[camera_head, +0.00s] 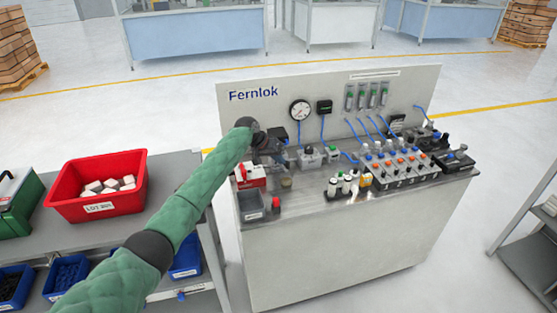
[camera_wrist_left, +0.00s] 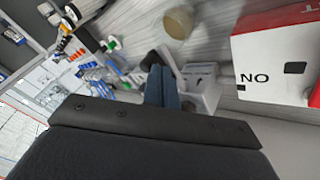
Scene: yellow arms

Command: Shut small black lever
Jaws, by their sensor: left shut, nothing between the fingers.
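My left arm reaches to the left end of the Fernlok bench. My left gripper (camera_head: 270,158) is above the bench top there and looks dark and small in the head view. In the left wrist view its two blue-grey fingers (camera_wrist_left: 164,75) are together, with nothing between them. A small white unit (camera_wrist_left: 199,78) lies just beyond and beside the fingertips; I cannot tell if they touch it. A dark part (camera_head: 278,134) shows behind the gripper in the head view. I cannot clearly make out the small black lever; the gripper may hide it. My right gripper is out of view.
A red and white box (camera_head: 251,176) is close to the gripper, and large in the left wrist view (camera_wrist_left: 275,55). A round beige cup (camera_wrist_left: 178,22) stands nearby.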

